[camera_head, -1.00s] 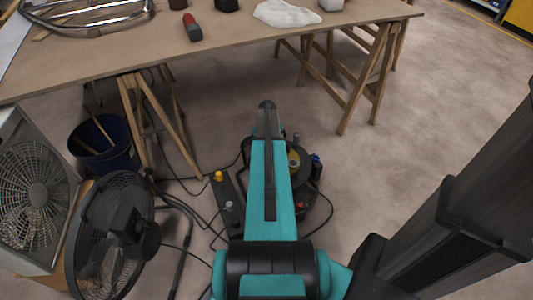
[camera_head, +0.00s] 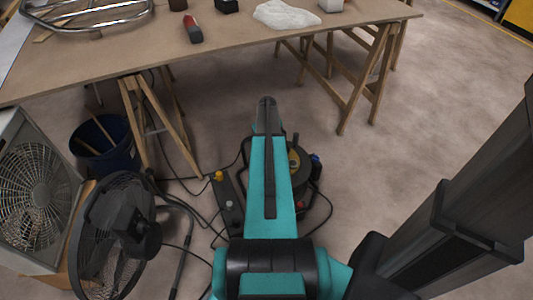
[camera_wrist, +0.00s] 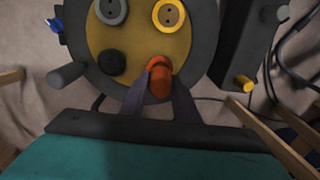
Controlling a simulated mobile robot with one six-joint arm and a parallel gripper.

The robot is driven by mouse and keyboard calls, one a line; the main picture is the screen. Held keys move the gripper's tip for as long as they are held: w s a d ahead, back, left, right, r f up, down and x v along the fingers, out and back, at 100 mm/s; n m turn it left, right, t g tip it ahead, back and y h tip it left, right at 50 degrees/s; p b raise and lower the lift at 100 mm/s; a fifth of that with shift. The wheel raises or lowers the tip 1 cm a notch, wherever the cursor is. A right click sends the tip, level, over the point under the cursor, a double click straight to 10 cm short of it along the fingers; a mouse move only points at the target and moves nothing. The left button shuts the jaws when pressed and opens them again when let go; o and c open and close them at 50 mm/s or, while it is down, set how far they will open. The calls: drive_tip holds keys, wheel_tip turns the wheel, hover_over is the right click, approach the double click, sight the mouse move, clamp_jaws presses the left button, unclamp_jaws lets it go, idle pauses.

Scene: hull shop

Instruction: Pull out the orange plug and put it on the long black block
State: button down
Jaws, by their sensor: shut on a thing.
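The orange plug (camera_wrist: 159,78) is between the two fingers of my gripper (camera_wrist: 161,86), which is shut on it. It is over the lower edge of the cable reel's ochre face (camera_wrist: 133,52) in the wrist view. I cannot tell whether it is still seated in a socket or lifted clear. The long black block (camera_wrist: 240,38) lies right of the reel in the wrist view. In the head view the block (camera_head: 229,208) lies on the floor left of the reel (camera_head: 310,172). My arm hides the gripper and the orange plug there.
The reel face also holds a black plug (camera_wrist: 112,64), a grey socket (camera_wrist: 112,10) and a yellow socket (camera_wrist: 169,15). A yellow plug (camera_head: 217,176) is at the block's far end. A black fan (camera_head: 112,235), loose cables and a trestle table (camera_head: 230,45) stand around.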

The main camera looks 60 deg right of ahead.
drive_tip(key=shift+r+p, duration=0.8)
drive_tip(key=shift+r, duration=0.7)
drive_tip(key=shift+w+a+r, duration=0.1)
drive_tip(key=shift+w, duration=0.05)
drive_tip(key=w+a+r+n, duration=0.6)
drive_tip(key=w+a+r, duration=1.65)
drive_tip(key=a, duration=0.25)
drive_tip(key=w+a+r+n, duration=0.1)
drive_tip(key=a+r+n, duration=0.1)
drive_tip(key=a+r, duration=0.4)
drive_tip(key=w+a+r+n, duration=0.1)
drive_tip(key=a+r, duration=0.6)
drive_tip(key=a, duration=1)
drive_tip(key=a+r+n, duration=0.4)
drive_tip(key=a+r, duration=0.3)
drive_tip(key=a, duration=0.4)
drive_tip(key=shift+w+a, duration=0.2)
drive_tip(key=shift+w, duration=0.2)
